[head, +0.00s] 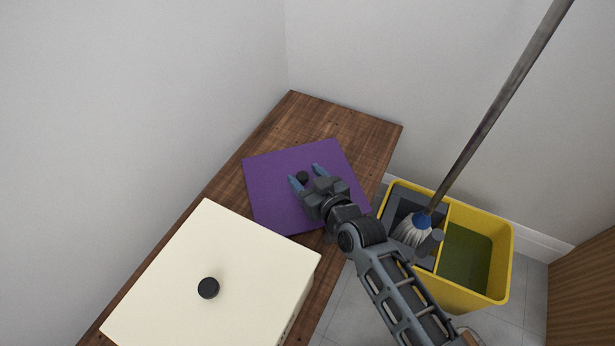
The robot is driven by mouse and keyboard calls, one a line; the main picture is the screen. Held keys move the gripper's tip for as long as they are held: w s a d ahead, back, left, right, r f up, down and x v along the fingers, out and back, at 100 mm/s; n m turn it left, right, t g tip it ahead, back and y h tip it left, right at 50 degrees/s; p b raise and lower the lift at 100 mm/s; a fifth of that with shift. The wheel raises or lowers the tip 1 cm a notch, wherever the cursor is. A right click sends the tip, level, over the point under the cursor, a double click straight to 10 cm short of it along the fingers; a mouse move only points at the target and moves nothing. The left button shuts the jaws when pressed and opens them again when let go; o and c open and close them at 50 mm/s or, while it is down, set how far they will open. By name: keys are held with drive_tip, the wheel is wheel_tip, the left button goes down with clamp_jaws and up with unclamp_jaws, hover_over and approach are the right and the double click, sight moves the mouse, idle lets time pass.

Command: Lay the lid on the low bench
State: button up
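A flat purple square lid (275,196) with a small black knob (302,177) appears to lie flat on the wooden low bench (335,117). Its right corner is close to the bench's right edge. My gripper (305,174) is over the lid, with its two blue-grey fingers spread apart on either side of the knob. A gap shows between the fingers and the knob, so it looks empty. My gripper and arm hide the lid's lower right part.
A cream box (250,258) with a black knob on top stands on the bench's near part. A yellow mop bucket (470,295) with a leaning mop (490,115) stands on the floor at the right. Bare bench shows beyond the lid. Walls close in behind and left.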

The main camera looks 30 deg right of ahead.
drive_tip(key=shift+s+f, duration=0.15)
drive_tip(key=shift+f, duration=0.4)
drive_tip(key=shift+r+p, duration=0.45)
drive_tip(key=shift+p, duration=0.05)
drive_tip(key=shift+s+r, duration=0.2)
drive_tip(key=p+v, duration=0.1)
drive_tip(key=v, duration=1)
drive_tip(key=shift+r+p, duration=0.3)
drive_tip(key=shift+p, duration=0.1)
drive_tip(key=shift+s, duration=0.15)
drive_tip(key=s+r+h, duration=0.1)
drive_tip(key=s+r, duration=0.3)
drive_tip(key=s, duration=1.1)
drive_tip(key=s+r, duration=1.3)
drive_tip(key=shift+s+d+r+m, duration=0.2)
drive_tip(key=shift+d+r+m, duration=0.05)
drive_tip(key=shift+r+m, duration=0.05)
